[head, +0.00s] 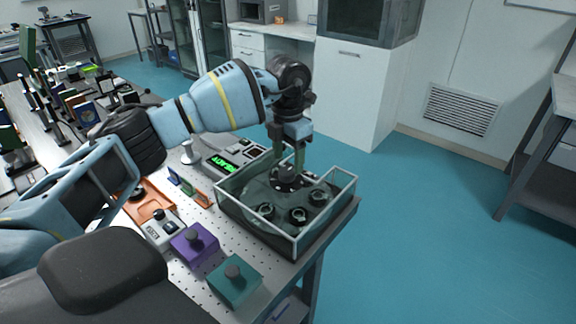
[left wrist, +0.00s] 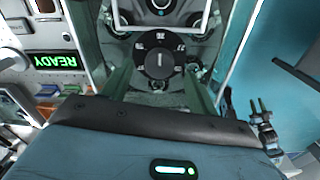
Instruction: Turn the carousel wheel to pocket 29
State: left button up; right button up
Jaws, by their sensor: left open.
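The carousel wheel (head: 262,192) lies inside a clear-walled case (head: 345,190) at the table's corner in the head view. Several round dark pockets or holders sit on it, one of them a front one (head: 299,215). My left gripper (head: 289,166) reaches down into the case from above, over the dark central hub. In the left wrist view the hub knob (left wrist: 160,60), with white markings on its rim, lies between the two open fingers (left wrist: 160,88). I cannot read the numbers or tell whether the fingers touch the knob.
A control box with a green READY display (head: 224,163) stands left of the case. A purple block (head: 194,244), a teal block (head: 234,279) and an orange tray (head: 150,203) are on the perforated table. Open floor lies to the right.

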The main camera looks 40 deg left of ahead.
aim_at(288, 170)
pick_arm(q)
jog(key=shift+f, duration=1.65)
grip_shut()
